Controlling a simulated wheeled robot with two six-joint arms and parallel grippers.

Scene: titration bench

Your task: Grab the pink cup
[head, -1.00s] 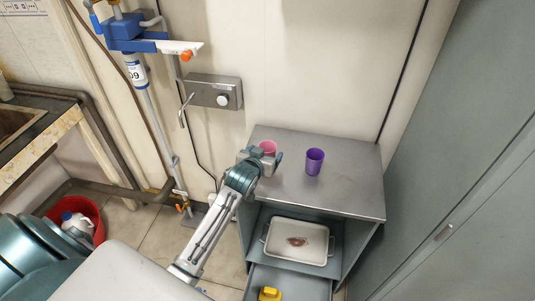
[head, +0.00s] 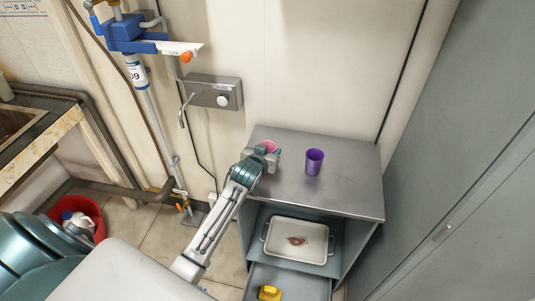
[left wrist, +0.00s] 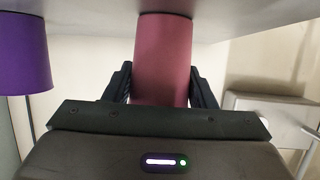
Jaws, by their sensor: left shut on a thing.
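The pink cup (head: 269,146) is at the back left of the grey cabinet top (head: 345,195), partly hidden by my left gripper (head: 265,156). In the left wrist view the pink cup (left wrist: 163,60) stands between the two black fingers of my left gripper (left wrist: 162,88), which is shut on it. That view appears upside down, with the cabinet top (left wrist: 230,18) along its upper edge. I cannot tell whether the cup touches the top. My right gripper is not in view.
A purple cup (head: 314,161) stands to the right of the pink cup, also in the left wrist view (left wrist: 24,55). Below, a white tray (head: 297,258) sits in the cabinet, and a yellow object (head: 269,293) lies in the open drawer. A wall box (head: 214,92) is behind.

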